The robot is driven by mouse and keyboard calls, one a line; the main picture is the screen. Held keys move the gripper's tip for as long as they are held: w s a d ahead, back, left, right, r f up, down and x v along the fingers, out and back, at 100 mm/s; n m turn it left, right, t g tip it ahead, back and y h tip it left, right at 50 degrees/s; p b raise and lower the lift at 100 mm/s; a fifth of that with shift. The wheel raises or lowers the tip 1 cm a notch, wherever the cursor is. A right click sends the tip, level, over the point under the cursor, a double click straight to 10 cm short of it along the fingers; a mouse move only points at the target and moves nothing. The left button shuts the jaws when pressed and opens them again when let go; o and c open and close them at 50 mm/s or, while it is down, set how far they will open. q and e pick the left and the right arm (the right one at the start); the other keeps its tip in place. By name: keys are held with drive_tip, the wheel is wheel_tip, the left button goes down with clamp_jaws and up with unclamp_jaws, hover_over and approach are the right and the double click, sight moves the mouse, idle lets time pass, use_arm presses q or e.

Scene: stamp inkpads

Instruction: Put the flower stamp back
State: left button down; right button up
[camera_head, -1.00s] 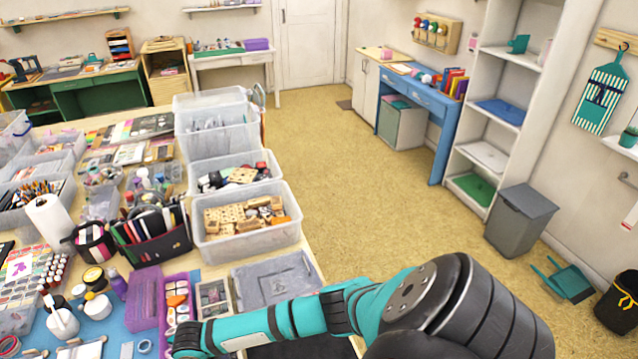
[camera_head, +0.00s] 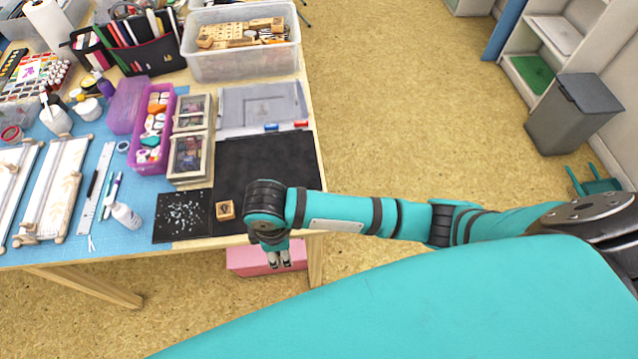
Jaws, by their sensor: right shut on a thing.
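My right gripper (camera_head: 279,259) points down just off the front edge of the table, above a pink box. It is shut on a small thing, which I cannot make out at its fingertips. A small wooden stamp block (camera_head: 225,210) with a dark mark on top sits on the table, left of my right wrist and apart from the gripper. I cannot tell whether its mark is a flower. A clear bin (camera_head: 240,67) at the back holds several wooden stamp blocks. My left gripper is not in view.
A black mat (camera_head: 262,168) lies at the table's right end, with a speckled dark sheet (camera_head: 181,214) beside it. A purple tray (camera_head: 143,157) of small inkpads and framed boxes (camera_head: 189,155) stand farther left. The pink box (camera_head: 250,262) is below the table edge.

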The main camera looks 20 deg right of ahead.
drive_tip(key=w+d, duration=0.2)
drive_tip(key=w, duration=0.1)
drive_tip(key=w+d+p, duration=0.1)
drive_tip(key=w+d, duration=0.2)
drive_tip(key=w+d+f+p, duration=0.1)
drive_tip(key=w+d, duration=0.1)
drive_tip(key=w, duration=0.1)
drive_tip(key=shift+w+d, duration=0.3)
drive_tip(key=shift+d, duration=0.05)
drive_tip(key=shift+w+d+f, duration=0.1)
drive_tip(key=shift+w+d, duration=0.25)
drive_tip(key=shift+w, duration=0.1)
drive_tip(key=shift+w+d, duration=0.4)
drive_tip(key=shift+w, duration=0.1)
wheel_tip(320, 180, down, 3)
drive_tip(key=shift+s+r+p, duration=0.1)
drive_tip(key=shift+s+p, duration=0.05)
drive_tip(key=shift+p, duration=0.3)
drive_tip(key=shift+f, duration=0.4)
drive_tip(key=shift+a, duration=0.1)
drive_tip(key=shift+f, duration=0.15)
drive_tip(key=o, duration=1.1)
